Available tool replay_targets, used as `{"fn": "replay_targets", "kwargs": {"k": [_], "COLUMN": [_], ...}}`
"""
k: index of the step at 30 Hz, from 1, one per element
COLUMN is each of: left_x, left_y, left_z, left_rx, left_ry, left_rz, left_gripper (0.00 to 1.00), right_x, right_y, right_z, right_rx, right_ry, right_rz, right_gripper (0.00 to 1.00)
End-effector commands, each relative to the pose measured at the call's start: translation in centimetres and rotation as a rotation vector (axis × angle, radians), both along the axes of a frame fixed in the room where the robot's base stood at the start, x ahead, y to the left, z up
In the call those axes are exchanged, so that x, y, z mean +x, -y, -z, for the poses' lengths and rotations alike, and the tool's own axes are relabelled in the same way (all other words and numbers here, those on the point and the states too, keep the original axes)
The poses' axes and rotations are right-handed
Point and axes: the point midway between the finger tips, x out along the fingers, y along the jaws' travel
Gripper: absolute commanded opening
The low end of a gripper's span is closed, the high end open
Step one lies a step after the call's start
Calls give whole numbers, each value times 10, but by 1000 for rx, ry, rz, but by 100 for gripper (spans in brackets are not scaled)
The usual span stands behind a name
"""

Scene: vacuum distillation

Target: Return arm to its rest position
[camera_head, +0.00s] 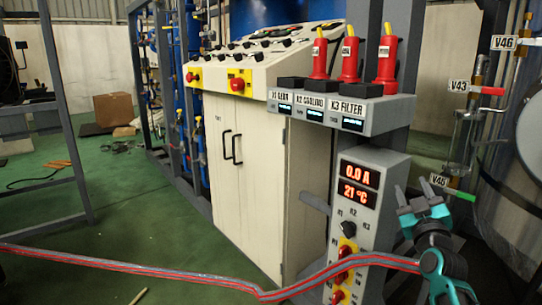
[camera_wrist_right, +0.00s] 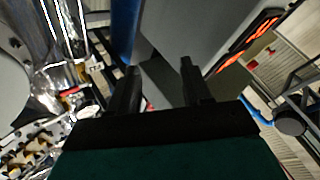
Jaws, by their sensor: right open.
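My right arm and its teal and grey right gripper (camera_head: 417,197) show at the lower right of the head view, in front of the valve piping and to the right of the grey control column (camera_head: 360,210). In the right wrist view the two dark fingers of the right gripper (camera_wrist_right: 160,82) stand apart with nothing between them. The column's red display, reading 0.0 A and 21 °C in the head view, shows at the upper right of the wrist view (camera_wrist_right: 246,40). My left gripper is not in view.
Valve V45 (camera_head: 460,194), with a green handle, is close to the right gripper. V43 (camera_head: 490,90) is above it. A white cabinet (camera_head: 255,180) stands left of the column. Green floor (camera_head: 110,220) is open at left.

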Motion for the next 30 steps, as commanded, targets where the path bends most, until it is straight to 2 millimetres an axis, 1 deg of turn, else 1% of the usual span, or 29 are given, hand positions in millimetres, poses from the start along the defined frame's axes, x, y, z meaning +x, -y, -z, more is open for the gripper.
{"fn": "replay_targets", "kwargs": {"k": [1, 2, 3, 5, 6, 8, 9, 11, 12, 14, 15, 19, 24, 25, 30], "left_x": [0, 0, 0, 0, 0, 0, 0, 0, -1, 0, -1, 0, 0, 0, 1], "left_y": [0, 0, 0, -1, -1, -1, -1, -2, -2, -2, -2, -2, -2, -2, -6], "left_z": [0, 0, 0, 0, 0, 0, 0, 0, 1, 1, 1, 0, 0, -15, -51], "left_rx": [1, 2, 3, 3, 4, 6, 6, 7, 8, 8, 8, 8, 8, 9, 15], "left_ry": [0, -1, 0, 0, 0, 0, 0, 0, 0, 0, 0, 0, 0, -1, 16], "left_rz": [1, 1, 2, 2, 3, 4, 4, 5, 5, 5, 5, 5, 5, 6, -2], "left_gripper": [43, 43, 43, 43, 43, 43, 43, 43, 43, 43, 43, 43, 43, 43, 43], "right_x": [-16, -25, -38, -60, -77, -103, -122, -152, -171, -199, -216, -268, -331, -326, -326], "right_y": [-15, -24, -35, -53, -64, -81, -92, -107, -117, -129, -137, -157, -179, -175, -168], "right_z": [35, 53, 76, 109, 130, 160, 178, 203, 217, 235, 244, 268, 286, 270, 241], "right_rx": [10, 21, 37, 69, 90, 129, 156, 198, 229, 272, 299, 383, 490, 484, 476], "right_ry": [-69, -105, -156, -232, -285, -363, -417, -495, -545, -611, -651, -771, -908, -895, -892], "right_rz": [-43, -66, -96, -139, -166, -201, -222, -248, -261, -276, -283, -294, -291, -285, -270], "right_gripper": [49, 49, 49, 49, 49, 49, 49, 49, 49, 49, 49, 49, 49, 49, 49]}}
